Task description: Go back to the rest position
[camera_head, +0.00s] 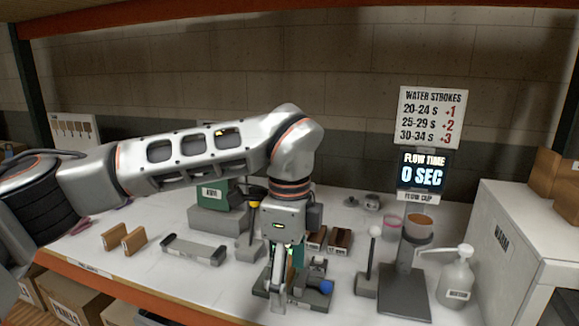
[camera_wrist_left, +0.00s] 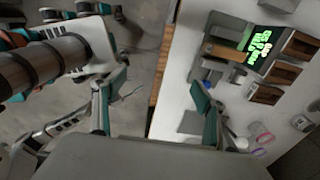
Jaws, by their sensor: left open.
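My left arm (camera_head: 195,158) reaches in from the left across the white table (camera_head: 160,215). Its left gripper (camera_head: 283,278) points down in front of a small dark stand (camera_head: 315,296) with a blue knob, near the table's front edge. I cannot tell whether it touches the stand. In the left wrist view the two fingers of the gripper (camera_wrist_left: 158,88) are spread apart with nothing between them. The gap lies over the table edge and floor. My right gripper does not show.
The display (camera_head: 422,175) reads 0 SEC.

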